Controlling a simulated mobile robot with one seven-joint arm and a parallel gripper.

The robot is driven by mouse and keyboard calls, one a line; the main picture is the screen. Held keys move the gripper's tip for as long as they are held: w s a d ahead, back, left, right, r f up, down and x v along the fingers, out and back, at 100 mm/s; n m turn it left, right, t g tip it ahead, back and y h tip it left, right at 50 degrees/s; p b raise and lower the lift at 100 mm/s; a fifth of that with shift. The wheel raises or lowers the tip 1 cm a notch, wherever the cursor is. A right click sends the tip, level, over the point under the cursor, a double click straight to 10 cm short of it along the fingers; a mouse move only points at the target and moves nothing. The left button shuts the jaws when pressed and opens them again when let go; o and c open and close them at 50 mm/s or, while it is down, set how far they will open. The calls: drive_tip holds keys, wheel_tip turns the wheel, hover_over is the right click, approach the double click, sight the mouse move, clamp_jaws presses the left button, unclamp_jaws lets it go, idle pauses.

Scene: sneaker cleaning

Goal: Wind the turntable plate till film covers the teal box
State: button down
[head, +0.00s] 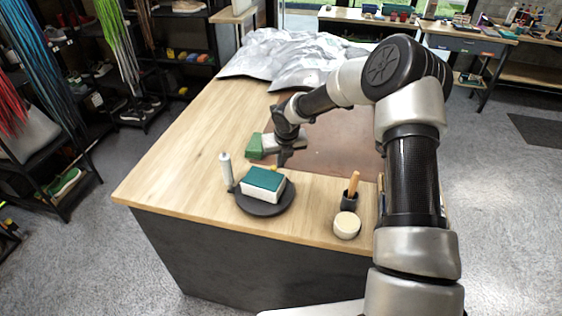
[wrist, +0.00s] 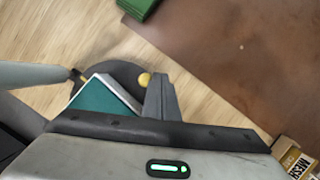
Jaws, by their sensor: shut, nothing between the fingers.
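The dark round turntable plate (head: 243,205) lies near the table's front edge. It also shows in the wrist view (wrist: 122,70). On it sits a box with a teal top (head: 264,179) and white sides; in the wrist view its teal top (wrist: 104,98) is partly hidden by my wrist. A pale upright film roll (head: 226,171) stands at the plate's left edge. I cannot make out film on the box. A small yellow knob (wrist: 144,79) is at the plate's edge. My gripper (head: 282,164) is shut and empty, its fingertips (wrist: 160,80) just beside the knob; contact is unclear.
A green box (head: 254,146) lies behind the plate, beside a brown mat (head: 335,145). To the right stand a dark holder (head: 349,201) with a wooden handle and a round cream item (head: 346,226). Crumpled grey sheeting (head: 290,58) covers the table's far end.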

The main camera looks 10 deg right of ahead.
drive_tip(key=shift+r, duration=0.1)
drive_tip(key=a+v, duration=0.1)
drive_tip(key=v, duration=1.6)
drive_tip(key=shift+d, duration=0.5)
drive_tip(key=shift+r, duration=0.1)
